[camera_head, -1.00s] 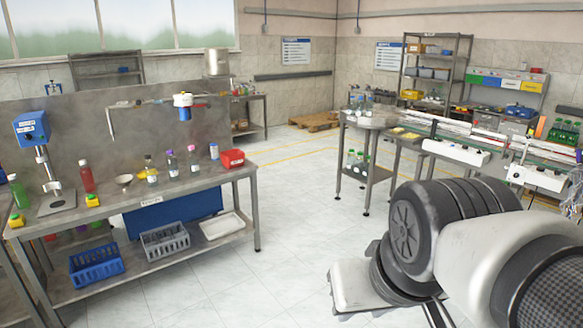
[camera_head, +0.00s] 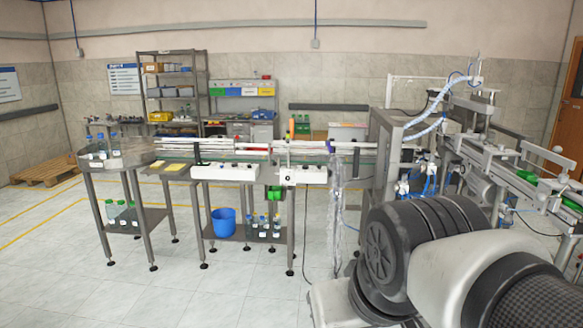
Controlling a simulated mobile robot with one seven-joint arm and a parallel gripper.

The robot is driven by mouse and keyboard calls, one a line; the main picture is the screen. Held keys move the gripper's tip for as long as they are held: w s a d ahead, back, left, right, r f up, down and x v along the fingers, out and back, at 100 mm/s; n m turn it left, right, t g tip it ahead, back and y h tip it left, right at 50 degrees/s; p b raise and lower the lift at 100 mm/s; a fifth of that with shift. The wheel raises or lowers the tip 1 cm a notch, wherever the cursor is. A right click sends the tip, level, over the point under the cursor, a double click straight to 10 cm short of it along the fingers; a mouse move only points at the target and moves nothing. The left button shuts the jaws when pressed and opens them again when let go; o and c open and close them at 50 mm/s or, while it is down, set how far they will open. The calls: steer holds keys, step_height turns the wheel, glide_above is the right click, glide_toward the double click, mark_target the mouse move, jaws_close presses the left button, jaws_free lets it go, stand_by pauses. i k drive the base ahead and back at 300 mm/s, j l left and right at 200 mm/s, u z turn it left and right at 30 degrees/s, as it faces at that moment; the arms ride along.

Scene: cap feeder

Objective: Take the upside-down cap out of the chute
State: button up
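I cannot pick out the upside-down cap at this distance. I cannot tell for sure which part is the chute; a metal machine frame (camera_head: 385,150) with hoses stands right of centre, and a metal rail line (camera_head: 500,165) runs down to the right from it. Small green pieces (camera_head: 527,177) sit on that line, too small to tell whether they are caps. My gripper is not in view; only links of my arm fill the lower right and hide part of the machine's base.
A blue bucket (camera_head: 224,222) and several bottles stand on the shelf below. Tiled floor is clear at the front left.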

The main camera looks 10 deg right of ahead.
mark_target(523, 174)
steer(key=i+z, duration=0.35)
steer(key=i, duration=0.4)
steer(key=i+j+z, duration=0.15)
steer(key=i+z, duration=0.2)
steer(key=i, duration=0.35)
steer(key=i+z, duration=0.3)
steer(key=z, duration=0.15)
steer(key=i+j+z, duration=0.2)
steer(key=z, duration=0.25)
steer(key=i+j+z, duration=0.3)
steer(key=z, duration=0.15)
steer(key=i+j+z, duration=0.2)
steer(key=z, duration=0.2)
steer(key=i+j+z, duration=0.2)
steer(key=z, duration=0.2)
steer(key=i+j+z, duration=0.15)
steer(key=j+z, duration=0.25)
